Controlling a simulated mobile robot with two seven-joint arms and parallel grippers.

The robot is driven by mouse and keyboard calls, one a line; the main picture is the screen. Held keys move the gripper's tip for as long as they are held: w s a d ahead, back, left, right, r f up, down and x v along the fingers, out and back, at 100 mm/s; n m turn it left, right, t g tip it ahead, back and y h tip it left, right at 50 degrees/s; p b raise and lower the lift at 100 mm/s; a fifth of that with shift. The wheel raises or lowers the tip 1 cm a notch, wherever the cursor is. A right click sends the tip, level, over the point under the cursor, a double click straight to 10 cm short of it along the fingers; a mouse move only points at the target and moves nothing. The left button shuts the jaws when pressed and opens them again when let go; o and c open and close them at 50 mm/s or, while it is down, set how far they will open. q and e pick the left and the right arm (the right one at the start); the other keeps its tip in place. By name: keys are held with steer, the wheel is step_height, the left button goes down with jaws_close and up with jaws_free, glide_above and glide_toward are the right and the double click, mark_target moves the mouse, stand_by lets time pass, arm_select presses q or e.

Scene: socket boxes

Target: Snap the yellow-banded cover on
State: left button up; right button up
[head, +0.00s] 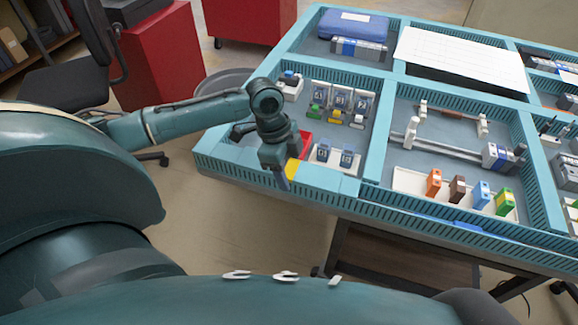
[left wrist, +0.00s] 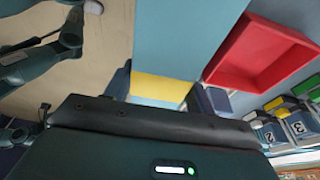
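My left gripper (head: 284,178) hangs over the near-left rim of the teal bench, pointing down. In the left wrist view its two dark fingers (left wrist: 163,92) stand apart, with a yellow patch (left wrist: 160,88) visible between them. The head view shows this yellow patch (head: 293,170) on the rim beside the gripper; I cannot tell whether it is a loose part. Several small socket boxes stand in the left compartment, including one with a yellow part (head: 335,118). Two blue-and-white numbered pieces (head: 347,158) stand in front of them. No separate yellow-banded cover can be made out. My right gripper is not in view.
A red bin (head: 305,143) sits just behind the gripper, also in the left wrist view (left wrist: 262,52). The compartment to the right holds a rail (head: 440,147) and a white tray (head: 410,181) with coloured blocks. Raised teal dividers separate the compartments.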

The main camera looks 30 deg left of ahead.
mark_target(291, 168)
arm_select(q)
steer(key=c, duration=0.8)
steer(key=shift+r+p, duration=0.3)
steer(key=shift+p, duration=0.15)
step_height(291, 168, up, 3)
steer(key=p, duration=0.3)
steer(key=shift+f, duration=0.15)
steer(key=shift+r+p, duration=0.85)
steer(key=shift+r, duration=0.25)
